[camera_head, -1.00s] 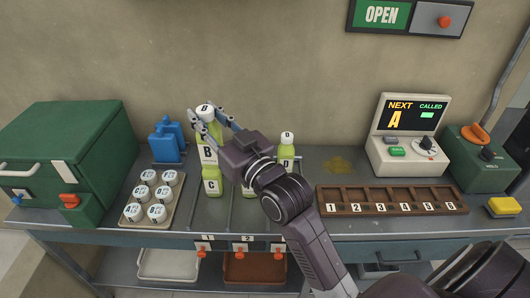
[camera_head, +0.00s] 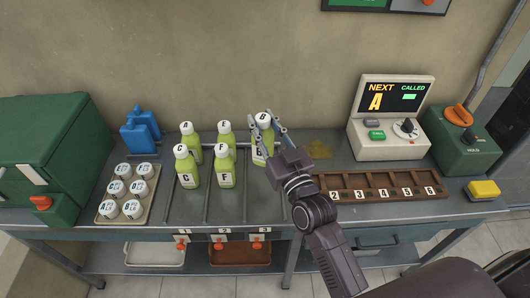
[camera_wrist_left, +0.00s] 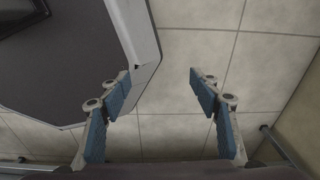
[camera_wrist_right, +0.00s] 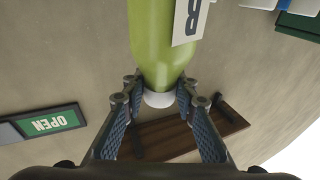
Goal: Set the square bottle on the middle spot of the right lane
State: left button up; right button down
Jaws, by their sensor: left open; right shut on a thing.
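My right gripper (camera_head: 270,128) is shut on a light green bottle (camera_head: 258,157) with a white cap and a B label. It holds the bottle at the right lane, marked 3 (camera_head: 261,234); I cannot tell how high its base is. The bottle also fills the top middle of the right wrist view (camera_wrist_right: 163,40), between the fingers. The gripper hides part of the lane, and the lane's back is hidden behind the bottle. My left gripper (camera_wrist_left: 160,90) is open and empty in the left wrist view, over tiled floor beside a grey surface.
Bottles A (camera_head: 189,139) and C (camera_head: 186,172) stand in the left lane. Bottle F (camera_head: 223,170) and another behind it (camera_head: 226,138) stand in the middle lane. A tray of white caps (camera_head: 104,206) is left; a brown slotted rack (camera_head: 337,182) is right.

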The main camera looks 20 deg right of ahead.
notch_tip(320, 180, down, 6)
jog(key=shift+w+r, duration=0.1)
jog(key=shift+r, duration=0.1)
jog(key=shift+f, duration=0.55)
notch_tip(320, 180, down, 2)
jog(key=shift+f+b, duration=0.25)
jog(key=shift+b, duration=0.05)
jog(key=shift+f, duration=0.35)
pick_arm(q)
jog(key=shift+w+d+f, duration=0.15)
jog(key=shift+w+d, duration=0.05)
jog(key=shift+w, duration=0.25)
jog(key=shift+w+d+f, duration=0.1)
jog(key=shift+w+d, duration=0.1)
jog(key=shift+w, duration=0.2)
jog(key=shift+f, duration=0.1)
pick_arm(e)
jog(key=shift+f, duration=0.15)
jog(key=shift+f, duration=0.15)
jog(key=c, duration=1.5)
grip_release()
jog(key=shift+c, duration=0.2)
pick_arm(q)
jog(key=shift+a, duration=0.1)
